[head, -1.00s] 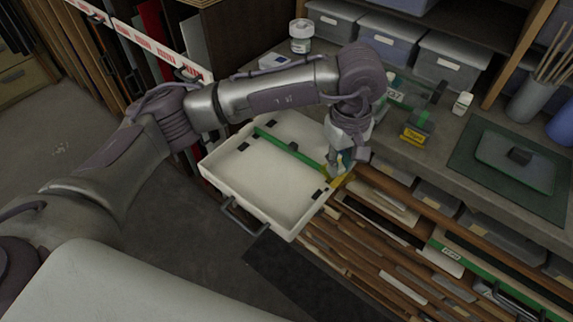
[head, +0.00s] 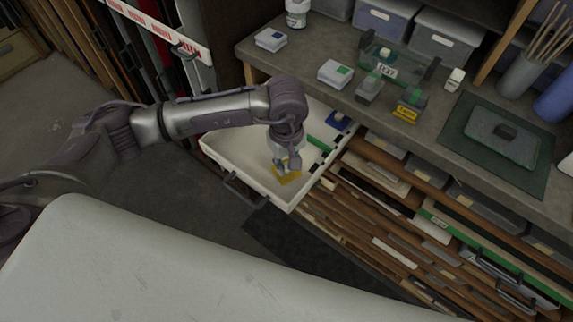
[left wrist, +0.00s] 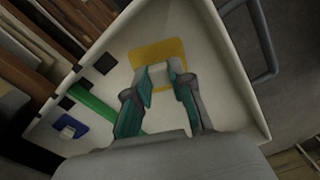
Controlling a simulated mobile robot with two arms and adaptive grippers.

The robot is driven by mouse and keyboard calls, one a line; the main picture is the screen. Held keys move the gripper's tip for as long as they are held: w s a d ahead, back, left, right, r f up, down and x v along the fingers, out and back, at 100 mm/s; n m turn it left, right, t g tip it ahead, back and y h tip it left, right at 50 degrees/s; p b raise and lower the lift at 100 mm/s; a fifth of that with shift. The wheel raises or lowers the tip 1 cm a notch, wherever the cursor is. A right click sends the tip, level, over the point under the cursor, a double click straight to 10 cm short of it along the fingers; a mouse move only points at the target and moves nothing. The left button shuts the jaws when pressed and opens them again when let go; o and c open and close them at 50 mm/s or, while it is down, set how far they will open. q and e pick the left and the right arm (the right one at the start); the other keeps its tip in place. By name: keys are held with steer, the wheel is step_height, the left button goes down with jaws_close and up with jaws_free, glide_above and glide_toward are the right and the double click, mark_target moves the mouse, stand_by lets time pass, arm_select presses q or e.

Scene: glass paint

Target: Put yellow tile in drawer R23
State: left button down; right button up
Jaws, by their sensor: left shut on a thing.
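The open drawer (head: 238,152) is a pale tray pulled out from the bench, with a green divider (head: 320,145) across it; no drawer label is readable. My left gripper (head: 284,164) points down inside the drawer, shut on the yellow tile (head: 288,178). In the left wrist view, the fingers (left wrist: 166,85) are around a pale block on the yellow tile (left wrist: 172,50). The tile is in the nearer part of the drawer; I cannot tell whether it touches the floor. A blue tile (left wrist: 70,127) with a pale knob lies across the divider. My right gripper is out of view.
The bench top (head: 310,62) holds small white boxes (head: 336,73), clear stands and a yellow-labelled block (head: 406,112). A green mat (head: 470,140) carries a glass plate. Shelves of thin boards lie below the bench. The drawer's left part is bare.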

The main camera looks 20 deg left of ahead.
arm_select(q)
step_height(320, 180, down, 2)
steer(key=shift+f+p, duration=0.15)
steer(key=shift+p, duration=0.2)
steer(key=shift+f, duration=0.1)
steer(key=shift+f+b, duration=0.15)
steer(key=shift+b, duration=0.15)
steer(key=c, duration=1)
jaws_free()
